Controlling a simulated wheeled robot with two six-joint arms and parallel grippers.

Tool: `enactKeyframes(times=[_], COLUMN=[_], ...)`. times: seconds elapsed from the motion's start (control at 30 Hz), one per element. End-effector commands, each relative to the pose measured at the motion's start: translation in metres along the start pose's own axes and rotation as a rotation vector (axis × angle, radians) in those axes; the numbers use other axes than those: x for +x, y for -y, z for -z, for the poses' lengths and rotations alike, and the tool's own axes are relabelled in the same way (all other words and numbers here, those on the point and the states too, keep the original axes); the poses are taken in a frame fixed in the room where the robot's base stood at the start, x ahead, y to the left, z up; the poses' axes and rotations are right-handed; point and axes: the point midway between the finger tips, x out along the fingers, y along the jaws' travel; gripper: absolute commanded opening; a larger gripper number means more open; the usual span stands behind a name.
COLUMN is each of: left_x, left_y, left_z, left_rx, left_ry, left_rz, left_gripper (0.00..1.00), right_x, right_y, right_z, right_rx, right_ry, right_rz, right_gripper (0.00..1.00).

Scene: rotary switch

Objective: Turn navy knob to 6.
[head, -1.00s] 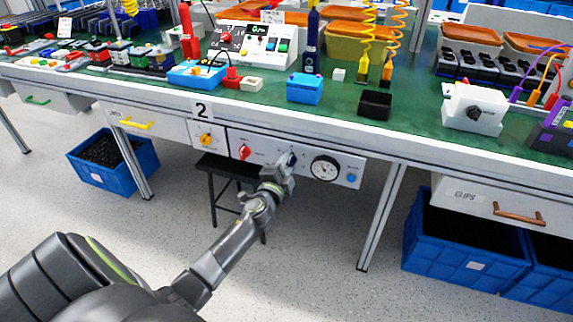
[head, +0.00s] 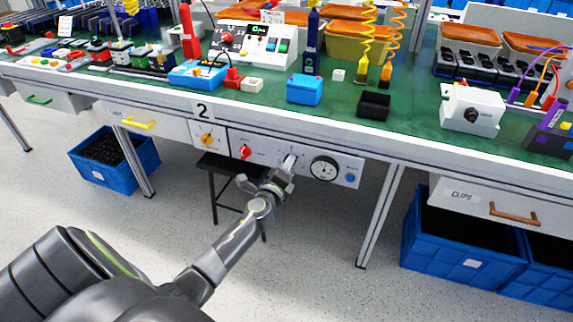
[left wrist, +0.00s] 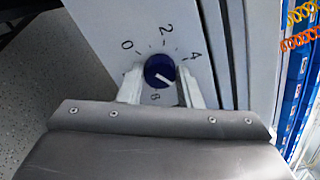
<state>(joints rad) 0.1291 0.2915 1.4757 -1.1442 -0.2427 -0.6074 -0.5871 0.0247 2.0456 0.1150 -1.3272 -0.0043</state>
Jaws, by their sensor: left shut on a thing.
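The navy knob (left wrist: 159,70) sits on the light panel under the bench edge. In the left wrist view the dial numerals 0, 2, 4 and 8 show around it; 6 is hidden behind the right-hand finger. The knob's white pointer line slants down to the right, between 4 and 8. My left gripper (left wrist: 160,88) has a finger on either side of the knob and is shut on it. In the head view my left gripper (head: 288,163) reaches up to the panel and hides most of the knob. My right gripper is not in view.
The same panel (head: 262,143) carries a red knob (head: 245,152), a round gauge (head: 324,168) and a blue button (head: 350,178). A yellow-orange knob (head: 206,140) is further left. A dark stool (head: 225,165) stands below. The floor in front is clear.

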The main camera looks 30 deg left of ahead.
Motion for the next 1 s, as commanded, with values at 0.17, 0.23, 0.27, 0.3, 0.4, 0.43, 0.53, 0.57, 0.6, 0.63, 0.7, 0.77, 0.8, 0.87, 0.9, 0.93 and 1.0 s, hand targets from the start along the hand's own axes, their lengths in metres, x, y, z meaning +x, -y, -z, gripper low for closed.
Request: enactKeyframes(times=[0.17, 0.23, 0.27, 0.3, 0.4, 0.43, 0.53, 0.57, 0.6, 0.63, 0.7, 0.77, 0.8, 0.87, 0.9, 0.93, 1.0], left_x=[-0.001, -0.001, -0.001, -0.001, -0.001, -0.001, -0.0011, -0.0011, -0.0011, -0.0011, -0.0011, -0.001, -0.0009, -0.0007, -0.0006, -0.0005, -0.0004], left_y=[-0.002, -0.0021, -0.0021, -0.0022, -0.0023, -0.0023, -0.0024, -0.0024, -0.0024, -0.0024, -0.0025, -0.0023, -0.002, -0.0016, -0.0014, -0.0012, -0.0009], left_z=[0.0014, 0.0014, 0.0015, 0.0015, 0.0015, 0.0015, 0.0016, 0.0016, 0.0016, 0.0016, 0.0015, 0.0014, 0.0012, 0.001, 0.0009, 0.0008, 0.0006], left_rx=[0.042, 0.05, 0.052, 0.054, 0.056, 0.056, 0.056, 0.055, 0.055, 0.055, 0.055, 0.055, 0.055, 0.055, 0.055, 0.055, 0.056], left_ry=[-0.003, -0.003, -0.003, -0.003, -0.003, -0.003, -0.003, -0.003, -0.003, -0.003, -0.003, -0.003, -0.002, -0.002, -0.002, -0.001, -0.001], left_rz=[-0.004, -0.004, -0.004, -0.004, -0.004, -0.004, -0.004, -0.004, -0.004, -0.004, -0.004, -0.004, -0.003, -0.003, -0.002, -0.002, -0.002], left_gripper=[0.09, 0.09, 0.09, 0.09, 0.09, 0.09, 0.09, 0.09, 0.09, 0.09, 0.37, 0.45, 0.5, 0.53, 0.53, 0.53, 0.53], right_x=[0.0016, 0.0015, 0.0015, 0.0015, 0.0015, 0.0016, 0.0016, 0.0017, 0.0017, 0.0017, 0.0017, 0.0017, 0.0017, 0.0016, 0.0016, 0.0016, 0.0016], right_y=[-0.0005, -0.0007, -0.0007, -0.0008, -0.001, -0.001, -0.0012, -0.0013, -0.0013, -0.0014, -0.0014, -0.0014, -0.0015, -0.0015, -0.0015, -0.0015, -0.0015], right_z=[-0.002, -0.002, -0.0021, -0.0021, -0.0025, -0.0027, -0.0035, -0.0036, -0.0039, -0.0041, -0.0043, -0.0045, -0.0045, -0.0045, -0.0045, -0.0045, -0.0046], right_rx=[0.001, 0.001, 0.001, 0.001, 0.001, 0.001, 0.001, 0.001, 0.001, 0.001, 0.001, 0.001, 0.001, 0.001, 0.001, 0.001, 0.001], right_ry=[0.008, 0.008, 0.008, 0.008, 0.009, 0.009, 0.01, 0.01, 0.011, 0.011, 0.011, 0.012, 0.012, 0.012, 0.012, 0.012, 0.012], right_rz=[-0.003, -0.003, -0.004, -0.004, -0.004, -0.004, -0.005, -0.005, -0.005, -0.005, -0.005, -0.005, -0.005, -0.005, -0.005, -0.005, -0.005], right_gripper=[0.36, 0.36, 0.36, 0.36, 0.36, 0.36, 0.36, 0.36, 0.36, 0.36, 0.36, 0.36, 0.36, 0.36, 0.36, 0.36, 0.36])
